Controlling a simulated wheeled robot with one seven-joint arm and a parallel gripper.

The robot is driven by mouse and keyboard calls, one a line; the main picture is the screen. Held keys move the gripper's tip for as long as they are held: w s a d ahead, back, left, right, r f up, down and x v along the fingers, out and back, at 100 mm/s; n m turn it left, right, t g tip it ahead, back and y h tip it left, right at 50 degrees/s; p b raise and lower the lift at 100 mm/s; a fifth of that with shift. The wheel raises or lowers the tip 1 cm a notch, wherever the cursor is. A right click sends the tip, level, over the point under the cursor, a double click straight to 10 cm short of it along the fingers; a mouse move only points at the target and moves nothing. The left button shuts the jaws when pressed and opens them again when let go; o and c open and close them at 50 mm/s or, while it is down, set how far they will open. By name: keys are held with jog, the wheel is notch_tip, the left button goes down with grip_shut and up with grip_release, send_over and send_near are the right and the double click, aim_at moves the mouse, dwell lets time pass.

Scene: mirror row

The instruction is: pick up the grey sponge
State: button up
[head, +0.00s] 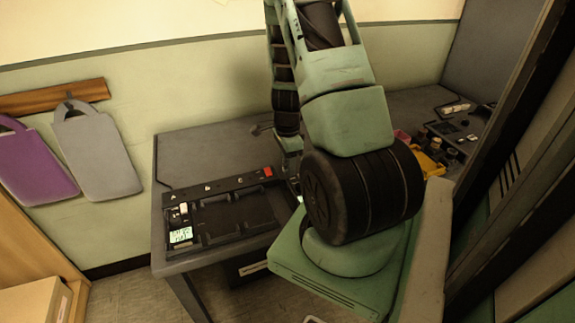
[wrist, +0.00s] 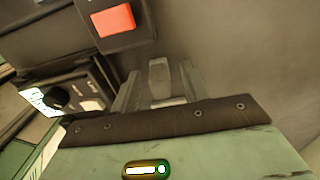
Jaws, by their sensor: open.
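My gripper (wrist: 160,84) is open in the wrist view, with its two grey fingers apart and pointing at the grey tabletop. A small light grey block (wrist: 158,73) shows between the fingers. It may be the grey sponge, but I cannot tell for sure, nor whether a finger touches it. In the head view my gripper (head: 291,164) is small and partly hidden by my arm, just right of the black panel. I make out no sponge in the head view; my arm covers part of the table there.
The grey table (head: 215,142) carries a black panel (head: 235,213) with a red square (head: 268,171) and a lit display (head: 180,235). A yellow item (head: 430,165) and small things lie at the right. Purple (head: 35,165) and grey (head: 95,152) bags hang on the wall.

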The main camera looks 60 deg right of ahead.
grip_shut()
notch_tip(320, 180, up, 10)
jog(key=shift+p, duration=0.45)
